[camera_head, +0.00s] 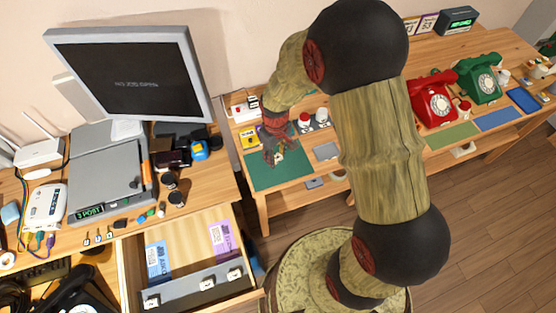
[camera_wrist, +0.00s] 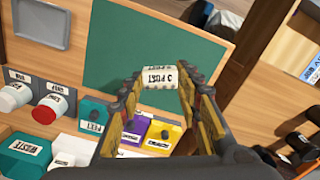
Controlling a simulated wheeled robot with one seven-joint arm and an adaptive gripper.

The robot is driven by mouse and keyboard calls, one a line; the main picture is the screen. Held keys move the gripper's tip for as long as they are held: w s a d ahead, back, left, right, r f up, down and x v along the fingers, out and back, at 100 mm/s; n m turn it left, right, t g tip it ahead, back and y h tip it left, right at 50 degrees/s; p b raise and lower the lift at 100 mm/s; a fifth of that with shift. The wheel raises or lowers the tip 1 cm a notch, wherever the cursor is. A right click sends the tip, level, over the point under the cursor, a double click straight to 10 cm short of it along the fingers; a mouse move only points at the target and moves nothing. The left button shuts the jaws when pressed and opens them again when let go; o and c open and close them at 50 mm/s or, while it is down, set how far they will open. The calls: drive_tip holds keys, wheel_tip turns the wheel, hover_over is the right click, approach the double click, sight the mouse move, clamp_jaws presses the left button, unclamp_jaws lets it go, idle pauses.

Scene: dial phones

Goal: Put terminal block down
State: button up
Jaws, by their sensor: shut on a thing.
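The terminal block (camera_wrist: 159,77) is a small cream block whose label appears to read "3 POST". It sits between the fingertips of my gripper (camera_wrist: 160,85), which is shut on it. In the head view, my gripper (camera_head: 277,148) is over the green mat (camera_head: 272,178) on the middle bench, and the block (camera_head: 279,157) is a small pale spot there. In the wrist view the green mat (camera_wrist: 125,35) lies behind the block. I cannot tell whether the block touches the mat.
Yellow (camera_wrist: 165,137), purple (camera_wrist: 131,133) and teal (camera_wrist: 93,115) labelled boxes stand beside the mat. A grey tray (camera_head: 326,151) lies right of it. Red (camera_head: 432,98) and green (camera_head: 479,80) phones stand farther right. An open drawer (camera_head: 180,265) is at the lower left. Much of the mat is bare.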

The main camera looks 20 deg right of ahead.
sight(278, 153)
drive_tip(key=shift+w+d+f, duration=0.35)
drive_tip(key=shift+w+f, duration=0.05)
drive_tip(key=shift+f, duration=0.2)
drive_tip(key=shift+w+d+f, duration=0.3)
drive_tip(key=shift+w+f, duration=0.05)
drive_tip(key=shift+f, duration=0.2)
drive_tip(key=shift+w+d+f+b, duration=0.1)
drive_tip(key=shift+f+b, duration=0.75)
drive_tip(key=shift+f, duration=0.8)
drive_tip(key=o, duration=0.9)
drive_tip(key=shift+f, duration=0.1)
drive_tip(key=shift+o, duration=0.2)
